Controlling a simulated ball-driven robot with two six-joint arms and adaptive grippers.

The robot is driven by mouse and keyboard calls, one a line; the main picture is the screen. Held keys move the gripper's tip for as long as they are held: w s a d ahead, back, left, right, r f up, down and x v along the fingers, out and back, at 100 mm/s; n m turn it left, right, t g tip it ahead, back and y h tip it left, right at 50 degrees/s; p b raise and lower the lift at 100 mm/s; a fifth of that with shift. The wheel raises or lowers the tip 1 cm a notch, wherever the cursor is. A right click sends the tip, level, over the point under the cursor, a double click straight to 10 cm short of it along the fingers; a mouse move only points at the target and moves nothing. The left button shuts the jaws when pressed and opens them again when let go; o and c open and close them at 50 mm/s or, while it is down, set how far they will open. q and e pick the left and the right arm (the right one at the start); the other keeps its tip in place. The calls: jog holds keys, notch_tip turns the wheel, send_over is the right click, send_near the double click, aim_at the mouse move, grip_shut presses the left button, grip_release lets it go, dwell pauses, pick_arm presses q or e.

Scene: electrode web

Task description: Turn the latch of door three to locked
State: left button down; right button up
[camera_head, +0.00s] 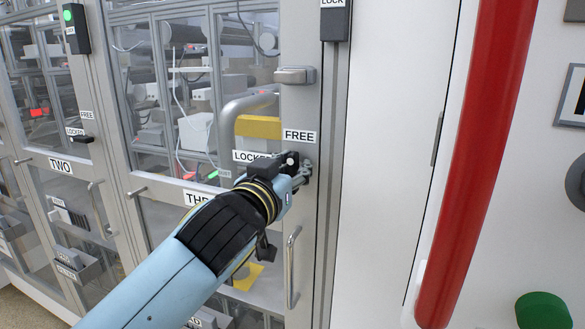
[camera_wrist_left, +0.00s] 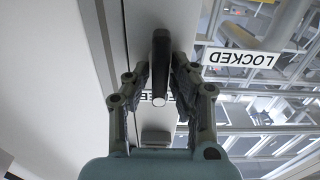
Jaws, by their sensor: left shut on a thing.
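Door three (camera_head: 222,190), a grey-framed glass door, bears a partly covered label starting "THR" (camera_head: 197,198). Its latch, a dark bar (camera_wrist_left: 160,62), stands lengthwise between my fingers in the left wrist view, its light-tipped end over the FREE label (camera_wrist_left: 150,96). The LOCKED label (camera_wrist_left: 241,57) lies off to its side. In the head view the FREE label (camera_head: 299,136) is just above my left gripper (camera_head: 298,168), and the LOCKED label (camera_head: 256,157) is left of it, partly covered. My left gripper is shut on the latch, which it mostly hides in the head view.
A metal handle (camera_head: 291,265) is below the gripper on the door's right edge. A big red bar (camera_head: 478,150) stands to the right.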

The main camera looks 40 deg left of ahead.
pick_arm(q)
jog(key=n+b, duration=0.2)
jog(key=b, duration=0.1)
jog(key=n+b, duration=0.1)
jog(key=n, duration=0.1)
jog(key=shift+a+f+b, duration=0.2)
jog(key=shift+f+b, duration=0.05)
jog(key=shift+b, duration=0.1)
jog(key=n+b, duration=0.2)
jog(key=n, duration=0.1)
jog(key=shift+s+a+n+b, duration=0.1)
jog(key=shift+n+b, duration=0.25)
jog(key=shift+n, duration=0.05)
jog(key=shift+a+f+n+b, duration=0.15)
jog(key=shift+n+b, duration=1.1)
jog(key=shift+n, duration=1.25)
jog(key=shift+a+f+n+b, duration=0.15)
jog(key=shift+n+b, duration=1.1)
jog(key=shift+n, duration=1.25)
jog(key=shift+d, duration=0.1)
jog(key=c, duration=1.3)
grip_release()
